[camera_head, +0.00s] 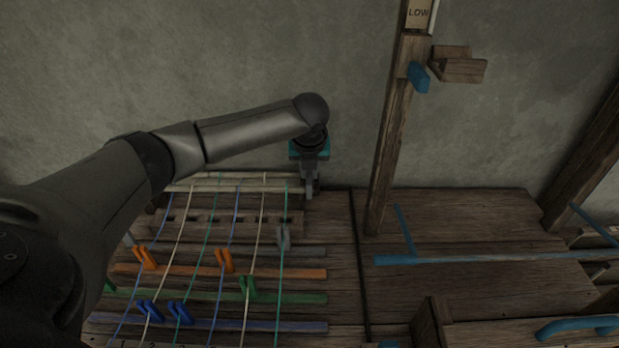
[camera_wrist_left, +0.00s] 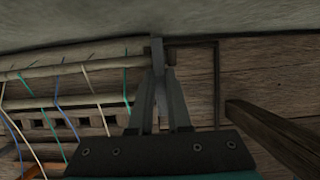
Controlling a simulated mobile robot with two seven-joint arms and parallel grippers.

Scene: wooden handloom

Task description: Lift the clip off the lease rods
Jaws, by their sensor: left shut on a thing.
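Two pale lease rods (camera_head: 228,182) lie side by side at the back of the loom, with coloured warp threads over them. They also show in the wrist view (camera_wrist_left: 62,68), running to the left of the fingers. My left gripper (camera_head: 311,189) is at the right end of the rods, pointing down. In the wrist view its fingers (camera_wrist_left: 160,85) are shut on a small grey clip (camera_wrist_left: 157,50) right beside the rod ends. I cannot tell whether the clip still touches the rods. The fingers hide much of it. My right gripper is not in view.
Coloured bars with pegs, such as the orange bar (camera_head: 190,270) and the green bar (camera_head: 300,298), lie in front of the rods. A wooden post (camera_head: 390,140) stands to the right of my left gripper. The wall (camera_head: 200,60) is close behind.

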